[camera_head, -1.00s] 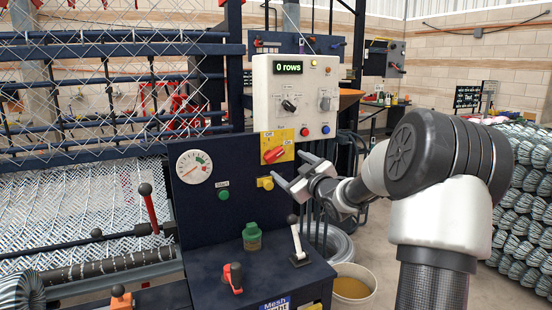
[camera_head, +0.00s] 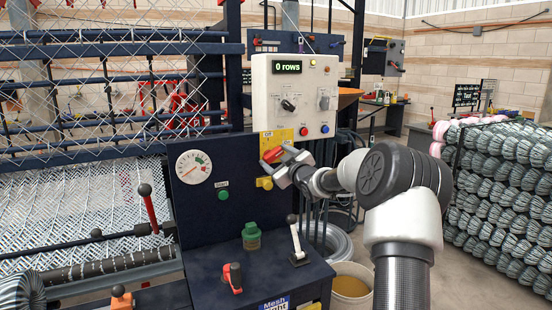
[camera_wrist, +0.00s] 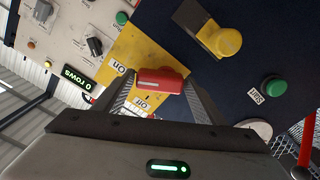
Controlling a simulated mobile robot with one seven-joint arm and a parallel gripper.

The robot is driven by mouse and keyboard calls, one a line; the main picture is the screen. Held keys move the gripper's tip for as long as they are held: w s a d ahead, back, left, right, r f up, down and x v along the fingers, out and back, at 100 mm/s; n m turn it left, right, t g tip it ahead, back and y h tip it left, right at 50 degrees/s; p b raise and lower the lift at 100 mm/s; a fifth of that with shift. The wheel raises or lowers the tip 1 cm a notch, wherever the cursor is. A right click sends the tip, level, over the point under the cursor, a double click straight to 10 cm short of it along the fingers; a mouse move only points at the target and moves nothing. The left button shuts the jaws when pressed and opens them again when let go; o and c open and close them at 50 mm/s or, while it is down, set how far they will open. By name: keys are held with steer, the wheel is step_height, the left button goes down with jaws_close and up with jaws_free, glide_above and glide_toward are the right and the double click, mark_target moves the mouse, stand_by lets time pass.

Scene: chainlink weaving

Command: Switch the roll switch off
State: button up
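A red turning handle (camera_head: 271,156) sits on a yellow plate (camera_head: 283,136) on the dark blue machine panel. In the wrist view the same handle (camera_wrist: 160,80) lies across the picture, with a white mark toward its left end. On and Off labels show on the plate (camera_wrist: 141,52). I cannot read which switch is named roll. My gripper (camera_head: 280,167) is at the handle, and in the wrist view its spread fingers (camera_wrist: 158,77) stand at the handle's two ends. They look open, very close to it; contact cannot be told.
A white control box (camera_head: 295,95) above reads 0 rows and carries knobs and buttons. A lever (camera_head: 297,240) and a red-handled control (camera_head: 233,277) stand on the ledge below.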

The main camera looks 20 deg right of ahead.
steer(key=c, duration=0.7)
steer(key=shift+o, duration=0.2)
steer(key=shift+n+b, duration=0.3)
steer(key=shift+b, duration=0.15)
steer(key=shift+a+f+n+b, duration=0.1)
steer(key=shift+f+n+b, duration=0.05)
steer(key=shift+n+b, duration=0.45)
steer(key=n+b, duration=0.2)
steer(key=b, duration=0.1)
steer(key=shift+a, duration=0.1)
steer(key=n+b, duration=0.4)
steer(key=n, duration=0.1)
steer(key=shift+a+r, duration=0.2)
steer(key=shift+r+n+b, duration=0.15)
steer(key=shift+n+b, duration=0.95)
steer(key=shift+n, duration=0.5)
steer(key=o, duration=1)
